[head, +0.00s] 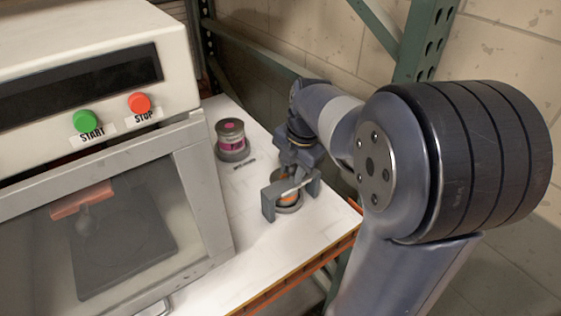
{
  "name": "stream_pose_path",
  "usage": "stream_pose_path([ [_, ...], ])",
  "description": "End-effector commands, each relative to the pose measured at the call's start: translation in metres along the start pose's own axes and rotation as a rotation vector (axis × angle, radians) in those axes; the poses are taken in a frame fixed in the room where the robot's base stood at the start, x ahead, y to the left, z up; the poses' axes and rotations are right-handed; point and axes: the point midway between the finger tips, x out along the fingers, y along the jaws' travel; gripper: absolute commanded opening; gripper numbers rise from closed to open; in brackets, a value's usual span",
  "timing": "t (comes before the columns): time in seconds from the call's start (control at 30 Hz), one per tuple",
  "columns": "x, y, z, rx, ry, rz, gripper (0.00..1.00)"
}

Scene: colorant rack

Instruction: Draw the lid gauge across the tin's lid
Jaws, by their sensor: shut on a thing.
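A tin with an orange band (287,198) sits in a dark round holder on the white bench top, near its right edge. My gripper (292,184) is low over this tin and hides much of its top. I cannot tell whether the gauge touches the lid.
A second tin with a magenta band (231,137) stands in a round holder farther back, beside a small dark label. A machine with START and STOP buttons (112,115) and a glass door fills the left. A green rack post (415,45) rises behind my arm.

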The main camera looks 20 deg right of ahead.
Motion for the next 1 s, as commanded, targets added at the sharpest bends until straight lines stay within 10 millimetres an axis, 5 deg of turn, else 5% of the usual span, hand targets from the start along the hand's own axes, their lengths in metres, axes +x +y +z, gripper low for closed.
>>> stream_pose_path([
  [0.43,-0.0031,-0.0105,-0.002,0.0,-0.002,0.002,0.0],
  [0.47,-0.0031,-0.0105,-0.002,0.0,-0.002,0.002,0.3],
  [0.5,-0.0031,-0.0104,-0.002,0.0,-0.002,0.002,0.33],
  [0.7,-0.0027,-0.0104,-0.0021,0.0,-0.001,0.001,0.49],
  [1.0,-0.007,-0.01,-0.0019,0.0,-0.002,0.003,0.49],
])
